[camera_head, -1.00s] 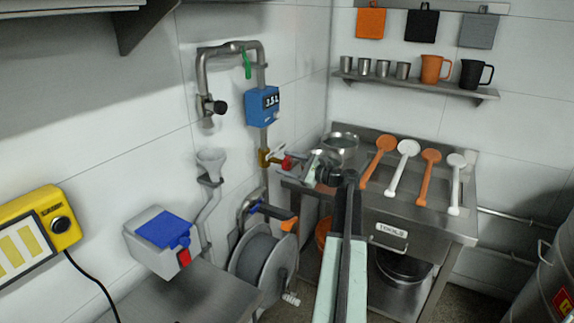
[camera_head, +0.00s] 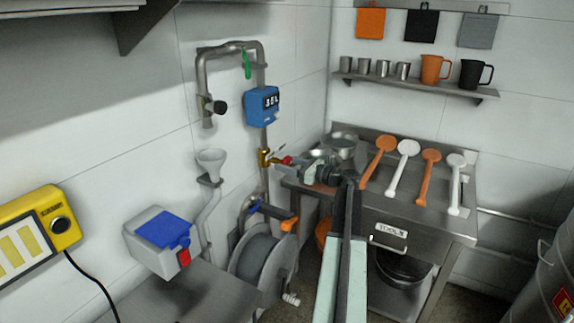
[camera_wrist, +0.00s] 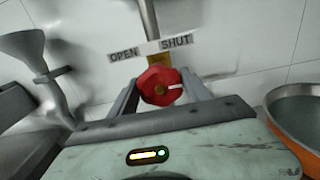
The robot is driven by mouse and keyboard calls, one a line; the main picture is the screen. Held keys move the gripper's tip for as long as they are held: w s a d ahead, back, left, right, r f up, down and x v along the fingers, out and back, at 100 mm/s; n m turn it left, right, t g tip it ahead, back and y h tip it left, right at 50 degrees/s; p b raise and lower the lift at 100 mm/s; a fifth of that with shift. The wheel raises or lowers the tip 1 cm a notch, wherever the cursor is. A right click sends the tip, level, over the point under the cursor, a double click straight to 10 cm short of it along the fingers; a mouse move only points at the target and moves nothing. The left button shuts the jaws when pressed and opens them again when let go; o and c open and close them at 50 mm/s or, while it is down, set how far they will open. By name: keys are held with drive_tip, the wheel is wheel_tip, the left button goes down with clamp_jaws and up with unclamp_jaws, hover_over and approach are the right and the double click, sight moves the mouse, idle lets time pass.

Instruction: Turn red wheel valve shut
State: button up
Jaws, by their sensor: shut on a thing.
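The red wheel valve (camera_wrist: 160,86) sits on a brass fitting on the wall pipe, and its white mark points to the right in the wrist view. In the head view the red wheel (camera_head: 288,161) is partly hidden by my gripper (camera_head: 292,163). In the wrist view my gripper (camera_wrist: 161,88) has one finger on each side of the wheel and is shut on it. A sign above it reads OPEN (camera_wrist: 123,55) on the left and SHUT (camera_wrist: 176,41) on the right.
A steel table (camera_head: 424,222) with a bowl (camera_head: 343,146) and several ladles stands to the right. A hose reel (camera_head: 262,258) is below the valve. A blue 3.5 L meter (camera_head: 262,106) is above it, and a funnel (camera_head: 211,160) is at left.

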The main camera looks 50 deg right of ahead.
idle(0.4)
drive_tip(key=o, duration=1.3)
drive_tip(key=shift+o, duration=0.2)
drive_tip(key=v, duration=0.7)
drive_tip(key=shift+s, duration=0.4)
drive_tip(key=shift+d, duration=0.1)
